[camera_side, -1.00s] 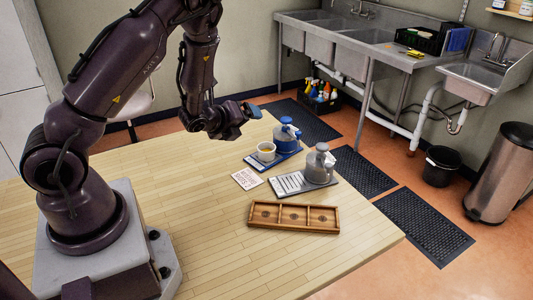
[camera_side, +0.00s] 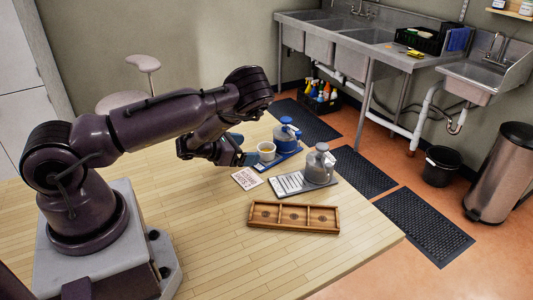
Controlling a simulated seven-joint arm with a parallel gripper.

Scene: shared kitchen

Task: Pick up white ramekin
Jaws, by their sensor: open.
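The white ramekin (camera_side: 266,151) stands upright at the left part of a blue tray (camera_side: 287,158) on the wooden table. Its inside looks yellowish. My gripper (camera_side: 246,148) is low over the table, just left of the ramekin. Its blue fingertips are open, one behind and one in front at the ramekin's left side. I cannot tell from this view whether they touch the ramekin.
A blue-and-grey jug (camera_side: 286,132) stands on the blue tray right behind the ramekin. A grey jug (camera_side: 319,166) stands on a grey tray (camera_side: 288,184) to the right. A printed card (camera_side: 247,178) lies in front, and a wooden compartment box (camera_side: 294,217) sits nearer. The table's front left is clear.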

